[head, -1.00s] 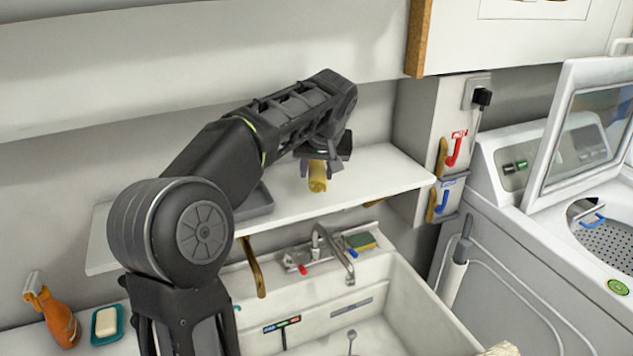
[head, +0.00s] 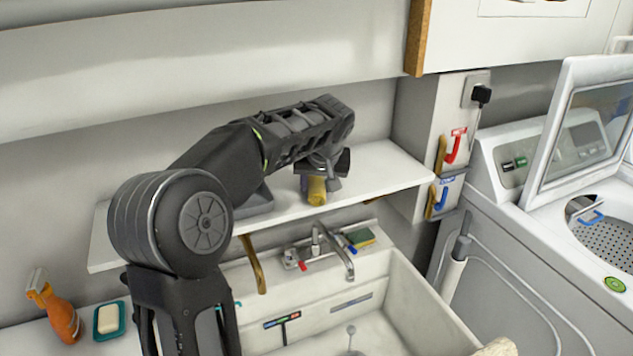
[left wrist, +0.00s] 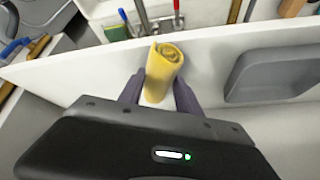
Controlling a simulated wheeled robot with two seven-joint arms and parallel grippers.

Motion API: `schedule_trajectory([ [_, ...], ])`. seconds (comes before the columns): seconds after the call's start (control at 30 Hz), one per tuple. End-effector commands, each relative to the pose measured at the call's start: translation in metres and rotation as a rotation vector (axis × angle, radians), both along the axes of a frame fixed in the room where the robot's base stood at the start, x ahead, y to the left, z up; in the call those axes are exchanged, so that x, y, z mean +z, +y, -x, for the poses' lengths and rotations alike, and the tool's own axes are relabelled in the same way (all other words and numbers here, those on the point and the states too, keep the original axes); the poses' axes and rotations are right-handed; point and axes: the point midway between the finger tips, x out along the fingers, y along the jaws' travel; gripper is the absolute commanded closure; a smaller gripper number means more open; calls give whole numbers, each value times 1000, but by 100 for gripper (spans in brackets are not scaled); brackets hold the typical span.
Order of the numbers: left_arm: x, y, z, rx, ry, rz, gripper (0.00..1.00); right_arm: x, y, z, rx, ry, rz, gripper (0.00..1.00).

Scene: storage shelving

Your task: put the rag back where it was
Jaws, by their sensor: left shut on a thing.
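The rag is a rolled yellow cloth (head: 317,191), held upright between the fingers of my left gripper (head: 317,184). In the left wrist view the rag (left wrist: 163,66) stands between the two dark fingers of the gripper (left wrist: 158,92), which are shut on it. The rag is over the white shelf (head: 375,172), close to its front edge; I cannot tell whether its bottom touches the shelf. My right gripper is not in view.
A grey tray (left wrist: 275,72) lies on the shelf beside the rag, partly hidden by my arm in the head view. Below are a sink (head: 395,325), a faucet (head: 318,240) and a sponge (head: 360,238). The shelf's right part is clear. A washing machine (head: 560,230) stands at right.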

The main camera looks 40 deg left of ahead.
Motion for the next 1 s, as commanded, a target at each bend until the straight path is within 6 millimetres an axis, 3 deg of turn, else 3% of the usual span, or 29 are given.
schedule_trajectory([
  [0.1, -4, 0, 0, 0, 0, 0, 98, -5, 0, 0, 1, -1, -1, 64],
  [0.13, -3, 0, 0, 0, 0, 0, 58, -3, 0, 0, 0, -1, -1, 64],
  [0.37, -3, 0, 0, 0, 1, 1, 39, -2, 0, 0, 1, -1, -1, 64],
  [0.8, 3, -3, 1, -2, -1, 1, 38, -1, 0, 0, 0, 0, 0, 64],
  [1.0, 29, -14, 11, -2, -4, 0, 38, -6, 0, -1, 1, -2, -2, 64],
])
